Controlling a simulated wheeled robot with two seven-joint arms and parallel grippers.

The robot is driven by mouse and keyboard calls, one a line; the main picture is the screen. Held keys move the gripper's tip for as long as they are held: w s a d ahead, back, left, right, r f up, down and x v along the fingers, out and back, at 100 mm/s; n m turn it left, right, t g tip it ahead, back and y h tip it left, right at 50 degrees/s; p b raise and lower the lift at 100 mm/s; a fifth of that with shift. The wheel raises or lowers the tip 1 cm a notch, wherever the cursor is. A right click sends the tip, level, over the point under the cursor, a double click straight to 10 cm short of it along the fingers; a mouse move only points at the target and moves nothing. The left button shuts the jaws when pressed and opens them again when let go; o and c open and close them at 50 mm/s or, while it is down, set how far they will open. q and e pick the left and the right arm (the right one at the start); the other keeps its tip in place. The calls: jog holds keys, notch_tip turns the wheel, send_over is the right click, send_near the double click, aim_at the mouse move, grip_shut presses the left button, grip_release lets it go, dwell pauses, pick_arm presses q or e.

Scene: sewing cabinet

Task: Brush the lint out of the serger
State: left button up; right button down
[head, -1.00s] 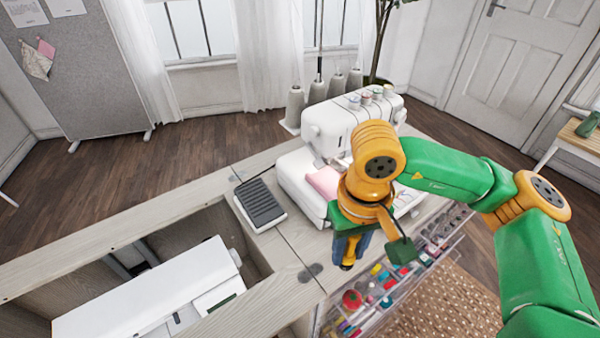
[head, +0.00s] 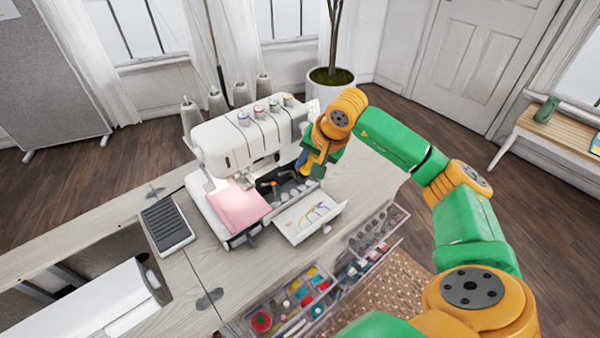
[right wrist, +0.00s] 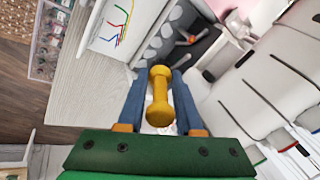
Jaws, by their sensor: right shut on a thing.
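The white serger (head: 245,135) stands on the cabinet top. Its front cover (head: 308,215) is folded down, showing a coloured threading diagram. Behind it is the dark looper compartment (head: 290,187), with orange-tipped metal parts; it also shows in the right wrist view (right wrist: 200,45). I cannot make out lint there. My right gripper (head: 307,168) is at the right end of this opening. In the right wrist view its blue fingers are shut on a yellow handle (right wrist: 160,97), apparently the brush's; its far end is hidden. My left gripper is not in view.
Pink cloth (head: 238,207) lies on the serger's left bed. Thread cones (head: 215,101) stand behind it. A foot pedal (head: 167,224) lies to the left. Clear drawers of notions (head: 290,300) stick out in front. Some cabinet top right of the serger is bare.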

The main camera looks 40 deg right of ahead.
jog(key=b+x, duration=0.2)
jog(key=x, duration=0.1)
jog(key=s+b+x, duration=0.1)
jog(key=b+x, duration=0.1)
jog(key=x, duration=0.1)
jog(key=b+x, duration=0.3)
jog(key=shift+a+f, duration=0.2)
jog(key=shift+f, duration=0.4)
jog(key=a, duration=0.2)
jog(key=a+p, duration=0.1)
jog(key=a, duration=0.1)
jog(key=a+r, duration=0.1)
jog(key=a, duration=0.1)
jog(key=shift+s+a+p, duration=0.1)
jog(key=shift+s+p, duration=0.2)
jog(key=shift+p, duration=0.1)
jog(key=shift+a+f, duration=0.1)
jog(key=shift+a, duration=0.3)
jog(key=shift+f+b, duration=0.4)
jog(key=shift+b, duration=0.05)
jog(key=shift+d, duration=0.1)
jog(key=shift+d+r, duration=0.15)
jog(key=shift+d, duration=0.35)
jog(key=shift+d, duration=0.15)
